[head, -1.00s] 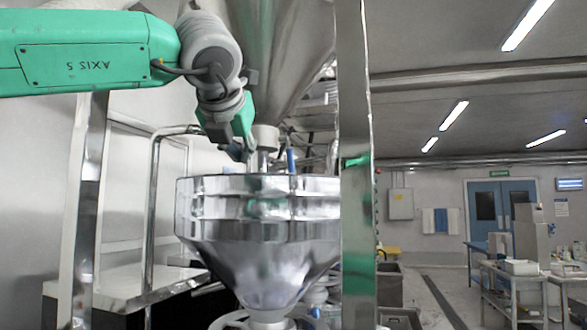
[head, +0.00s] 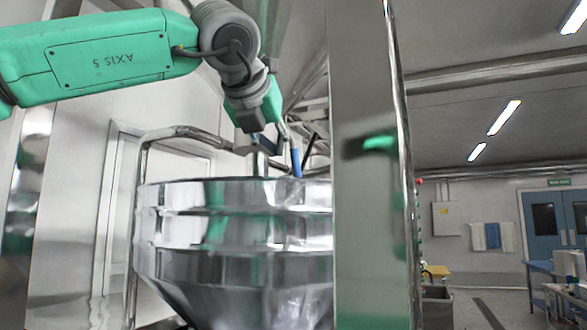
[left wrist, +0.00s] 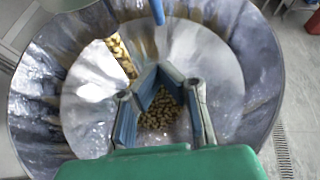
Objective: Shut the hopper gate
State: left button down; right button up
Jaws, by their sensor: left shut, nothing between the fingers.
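The steel hopper (head: 235,235) is a shiny round bowl with a banded rim, cut off at the right by a steel post. A blue handle (head: 296,162), which looks like the gate's, rises above the rim. It also shows at the top of the left wrist view (left wrist: 158,12). My left gripper (head: 262,160) points down at the rim, just left of the handle and apart from it, its tips partly hidden. In the left wrist view its blue-padded fingers (left wrist: 158,78) are over the hopper, shut with nothing held. The gate plate itself I cannot make out. My right gripper is not in view.
Brown beans (left wrist: 160,110) lie at the hopper's bottom, and more show through a slot (left wrist: 121,55). The wide steel post (head: 370,200) stands close at the right. A bent steel rail (head: 145,190) stands at the left. Open floor lies far right.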

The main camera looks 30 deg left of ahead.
pick_arm(q)
jog(key=w+r+p+x, duration=0.1)
jog(key=p+x, duration=0.3)
jog(key=x, duration=0.9)
jog(key=shift+a+r, duration=0.2)
jog(key=shift+r, duration=0.4)
